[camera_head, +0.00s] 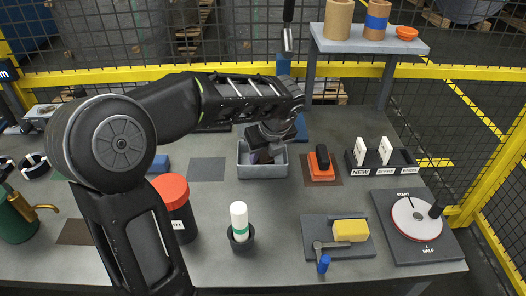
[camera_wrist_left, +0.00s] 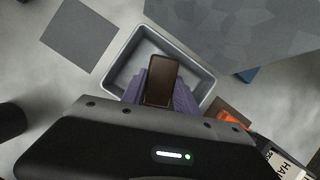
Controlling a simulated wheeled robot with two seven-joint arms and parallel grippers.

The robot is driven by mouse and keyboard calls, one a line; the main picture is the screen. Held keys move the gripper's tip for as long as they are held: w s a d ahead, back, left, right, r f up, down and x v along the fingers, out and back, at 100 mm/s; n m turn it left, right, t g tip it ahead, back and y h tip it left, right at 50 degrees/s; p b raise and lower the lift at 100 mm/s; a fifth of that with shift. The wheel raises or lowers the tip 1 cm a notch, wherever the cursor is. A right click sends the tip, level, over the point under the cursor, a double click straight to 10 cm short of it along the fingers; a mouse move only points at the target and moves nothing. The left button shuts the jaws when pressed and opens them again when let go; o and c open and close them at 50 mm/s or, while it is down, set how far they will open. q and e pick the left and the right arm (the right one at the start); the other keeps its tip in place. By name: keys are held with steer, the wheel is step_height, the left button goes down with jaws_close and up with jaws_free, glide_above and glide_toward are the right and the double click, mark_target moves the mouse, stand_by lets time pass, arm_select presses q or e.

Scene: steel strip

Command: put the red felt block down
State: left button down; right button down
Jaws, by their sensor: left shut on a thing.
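My left gripper (camera_head: 265,150) reaches down into the open grey bin (camera_head: 263,172) on the bench. In the left wrist view, its two purplish fingers (camera_wrist_left: 160,88) are shut on a dark brown block (camera_wrist_left: 161,72). The block is over or inside the bin; I cannot tell whether it touches the floor. An orange-red block with a black handle (camera_head: 321,167) stands on a brown mat right of the bin, apart from my gripper. It shows partly in the left wrist view (camera_wrist_left: 232,117). My right gripper is not in view.
A bare grey mat (camera_head: 206,169) lies left of the bin. A rack marked NEW (camera_head: 380,161) stands right, with a dial plate (camera_head: 416,219) in front. A yellow block on a plate (camera_head: 350,230), a white-and-green stick in a cup (camera_head: 239,222) and a red-lidded jar (camera_head: 172,190) stand nearer.

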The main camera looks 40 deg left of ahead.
arm_select(q)
steer(key=shift+f, duration=0.35)
stand_by(0.4)
steer(key=c, duration=0.9)
jaws_free()
steer(key=shift+o, duration=0.2)
steer(key=shift+r, duration=0.15)
steer(key=v, duration=0.7)
steer(key=shift+r, duration=0.3)
steer(key=shift+d, duration=0.15)
